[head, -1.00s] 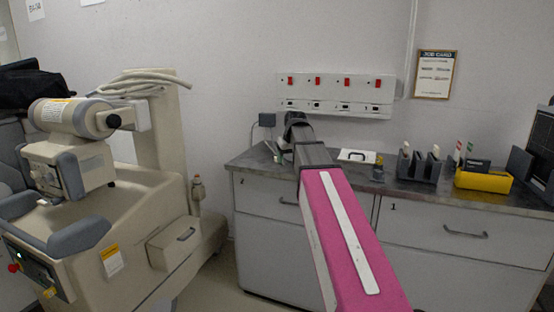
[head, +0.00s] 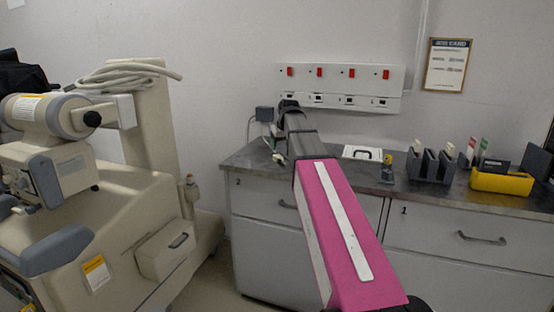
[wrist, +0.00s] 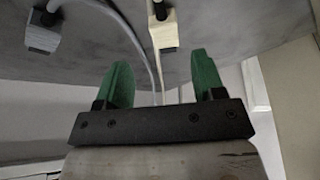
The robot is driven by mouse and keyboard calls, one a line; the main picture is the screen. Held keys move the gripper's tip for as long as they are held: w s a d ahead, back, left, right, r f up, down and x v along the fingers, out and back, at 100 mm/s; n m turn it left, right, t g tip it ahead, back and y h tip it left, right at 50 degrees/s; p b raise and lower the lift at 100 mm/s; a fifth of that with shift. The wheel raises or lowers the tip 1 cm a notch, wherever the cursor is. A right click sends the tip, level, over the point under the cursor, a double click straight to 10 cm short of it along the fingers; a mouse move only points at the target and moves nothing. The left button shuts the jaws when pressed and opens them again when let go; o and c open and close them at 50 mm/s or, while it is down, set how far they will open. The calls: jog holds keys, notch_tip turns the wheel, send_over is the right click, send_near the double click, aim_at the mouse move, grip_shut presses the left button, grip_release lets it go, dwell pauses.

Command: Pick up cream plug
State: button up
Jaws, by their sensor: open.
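The cream plug (wrist: 164,32) shows in the wrist view near the top middle, on the grey counter top, with a pale cable running from it. My gripper (wrist: 160,80) has two green fingers spread apart with nothing between them. The plug lies beyond the fingertips, roughly in line with the gap and a little right of its middle. In the head view my arm reaches over the left end of the counter (head: 243,160) and hides most of my gripper. I cannot make out the cream plug there.
A wall socket panel (head: 340,88) with red switches is behind. A beige machine (head: 120,215) stands left.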

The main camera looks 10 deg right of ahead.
aim_at(277, 155)
jog(key=shift+a+x, duration=0.15)
jog(key=shift+x, duration=1.35)
jog(key=shift+a+x, duration=0.2)
jog(key=shift+x, duration=1.3)
jog(key=c, duration=1.1)
jog(key=shift+r, duration=0.2)
